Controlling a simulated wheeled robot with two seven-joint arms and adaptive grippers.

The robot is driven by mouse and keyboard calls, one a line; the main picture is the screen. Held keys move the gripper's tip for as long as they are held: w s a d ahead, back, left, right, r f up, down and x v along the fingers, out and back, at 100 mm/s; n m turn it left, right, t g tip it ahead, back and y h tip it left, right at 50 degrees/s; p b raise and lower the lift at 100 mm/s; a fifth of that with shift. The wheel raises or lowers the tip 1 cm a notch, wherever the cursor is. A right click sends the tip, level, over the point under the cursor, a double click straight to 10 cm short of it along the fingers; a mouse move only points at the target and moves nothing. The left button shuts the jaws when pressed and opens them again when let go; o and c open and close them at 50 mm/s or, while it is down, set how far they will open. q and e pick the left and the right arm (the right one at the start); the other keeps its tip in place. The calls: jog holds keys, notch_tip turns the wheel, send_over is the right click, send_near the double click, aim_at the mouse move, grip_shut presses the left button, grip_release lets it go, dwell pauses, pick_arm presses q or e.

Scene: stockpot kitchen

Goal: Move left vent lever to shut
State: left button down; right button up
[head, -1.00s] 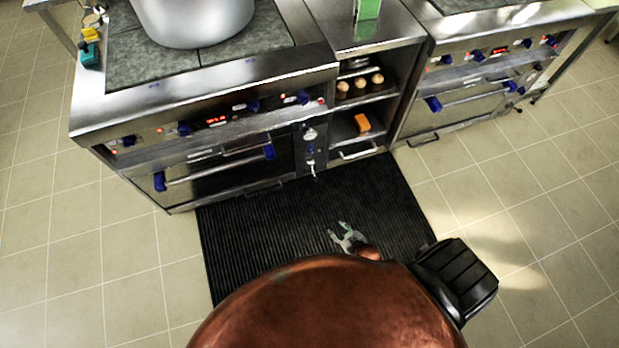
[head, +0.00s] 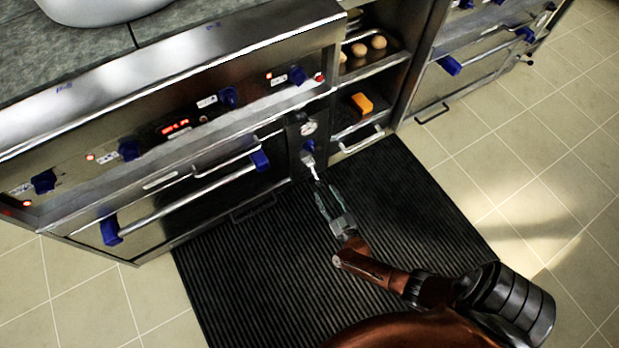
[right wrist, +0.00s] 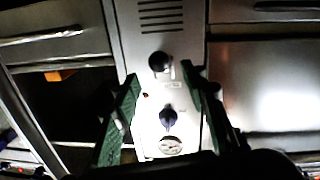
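The narrow steel vent panel stands between the left oven and the open shelves. Low on it is the left vent lever (head: 313,168), a pale handle pointing downward in the head view. In the right wrist view, a dark round hub (right wrist: 158,62) with a small pale piece beside it seems to be this lever. My right gripper (head: 325,190) is just in front of and below the lever, its greenish fingers apart and empty. In the right wrist view the hub appears between the fingertips; contact cannot be told. My left gripper is out of view.
Above the lever are a blue knob (head: 309,146) and a round gauge (head: 309,127). The left oven's handle (head: 190,195) sticks out nearby. Shelves on the right hold eggs (head: 368,46) and an orange item (head: 362,104). The black mat (head: 250,270) is clear.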

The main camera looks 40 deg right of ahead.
aim_at(321, 185)
jog(key=shift+w+d, duration=0.15)
jog(key=shift+w, duration=0.25)
jog(key=b+x, duration=0.2)
jog(key=x, duration=0.4)
jog(key=shift+f, duration=0.1)
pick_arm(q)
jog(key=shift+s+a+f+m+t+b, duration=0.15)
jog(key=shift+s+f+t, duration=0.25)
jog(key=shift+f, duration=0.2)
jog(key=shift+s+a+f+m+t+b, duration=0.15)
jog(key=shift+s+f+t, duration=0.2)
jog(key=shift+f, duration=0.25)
pick_arm(e)
jog(key=shift+w+d, duration=0.15)
jog(key=shift+w, duration=0.35)
jog(key=shift+c, duration=0.7)
grip_shut()
